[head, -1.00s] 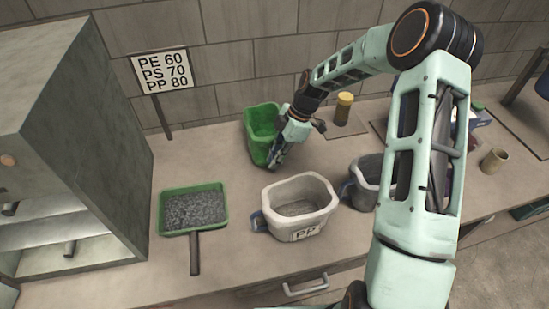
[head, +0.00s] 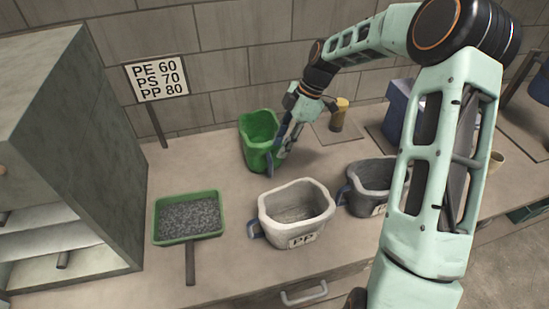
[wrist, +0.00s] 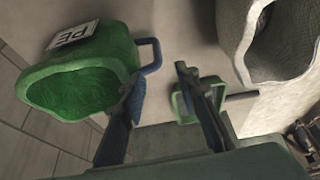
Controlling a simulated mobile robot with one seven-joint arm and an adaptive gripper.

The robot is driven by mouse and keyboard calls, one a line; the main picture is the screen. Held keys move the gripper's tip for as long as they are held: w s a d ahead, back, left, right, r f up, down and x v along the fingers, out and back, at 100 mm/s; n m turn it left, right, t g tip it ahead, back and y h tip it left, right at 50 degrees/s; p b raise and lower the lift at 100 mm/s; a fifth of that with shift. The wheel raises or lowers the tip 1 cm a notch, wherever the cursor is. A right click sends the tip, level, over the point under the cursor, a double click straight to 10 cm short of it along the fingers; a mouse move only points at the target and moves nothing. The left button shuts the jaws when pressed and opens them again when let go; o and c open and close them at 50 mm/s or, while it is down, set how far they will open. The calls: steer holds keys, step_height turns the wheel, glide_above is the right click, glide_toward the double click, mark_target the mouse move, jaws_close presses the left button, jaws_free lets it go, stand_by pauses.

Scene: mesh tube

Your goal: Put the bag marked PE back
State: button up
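The green bag (head: 258,140) stands upright at the back of the counter. In the wrist view, the bag (wrist: 85,88) carries a white label reading PE and has a blue handle (wrist: 156,55) on its right side. My gripper (head: 280,158) is low beside the bag's right side, close to the handle. In the wrist view, the fingers of my gripper (wrist: 160,100) are apart, with the left one close to the handle. Nothing shows held between them. Whether the left finger touches the handle is unclear.
A white PP bag (head: 296,212) stands in front, with a grey bag (head: 370,188) right of it. A green dustpan (head: 189,218) with grey granules lies at left, near a grey cabinet (head: 85,150). A sign (head: 158,79) reads PE 60, PS 70, PP 80. A yellow-lidded jar (head: 338,115) stands behind.

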steer(key=shift+v, duration=1.55)
